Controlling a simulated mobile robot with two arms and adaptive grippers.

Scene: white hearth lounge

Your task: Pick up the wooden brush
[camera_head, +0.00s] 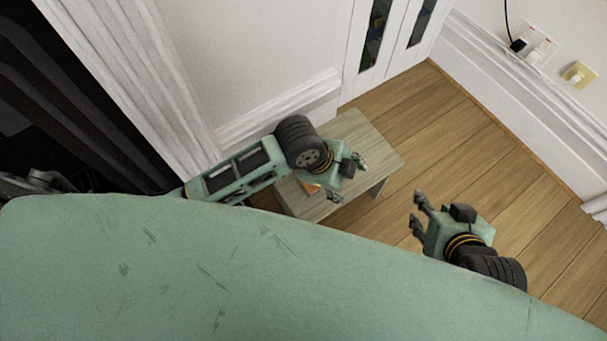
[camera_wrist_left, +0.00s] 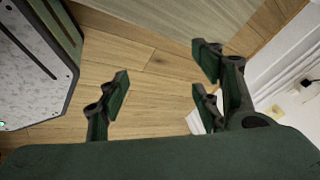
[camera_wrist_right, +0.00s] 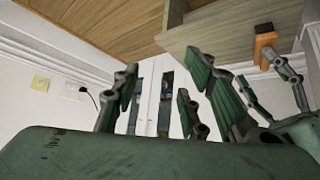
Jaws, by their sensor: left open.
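The small orange-brown block-like thing, which looks like the wooden brush (camera_head: 311,187), is on the low wooden table and mostly hidden under my left gripper in the head view. In the right wrist view the brush (camera_wrist_right: 265,45) shows at the table's edge, close to my left gripper's fingers. My left gripper (camera_head: 348,178) is above the table, open and empty; its spread fingers (camera_wrist_left: 158,90) show in the left wrist view with no brush between them. My right gripper (camera_head: 416,215) is open and empty, to the right of the table over the floor.
The low table (camera_head: 350,132) stands against the white wall (camera_head: 240,55). A white door with glass strips (camera_head: 375,35) is behind it. Wall sockets with a plug (camera_head: 535,47) are at the upper right. The wooden floor (camera_head: 480,140) right of the table is clear.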

